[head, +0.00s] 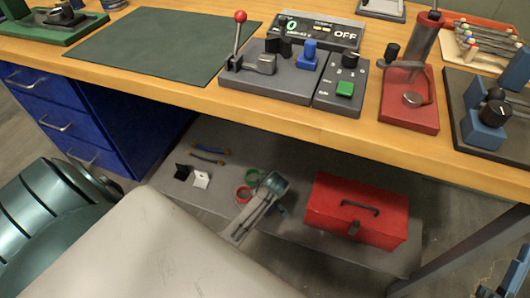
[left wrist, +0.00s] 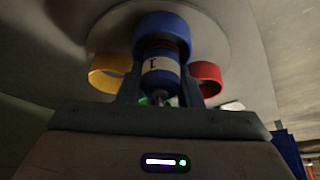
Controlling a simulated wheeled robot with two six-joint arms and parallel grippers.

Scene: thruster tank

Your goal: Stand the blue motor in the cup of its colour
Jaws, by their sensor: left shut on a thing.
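In the left wrist view, the blue motor (left wrist: 161,70), with a white label band, is between the two fingers of my left gripper (left wrist: 161,92), which is shut on it. The motor's far end is at the mouth of the blue cup (left wrist: 162,24), overlapping it in the picture; I cannot tell how deep it sits. A yellow cup (left wrist: 106,76) is to the left and a red cup (left wrist: 208,76) to the right, both on the same round grey plate (left wrist: 215,38). I cannot make out the motor, these cups or either gripper in the head view.
The wooden bench (head: 190,75) carries a lever panel (head: 275,78), a green mat (head: 165,45) and a red stand (head: 410,100). Below it, a grey shelf (head: 185,150) holds a red toolbox (head: 340,205) and small parts. A blue drawer unit (head: 60,115) stands at left.

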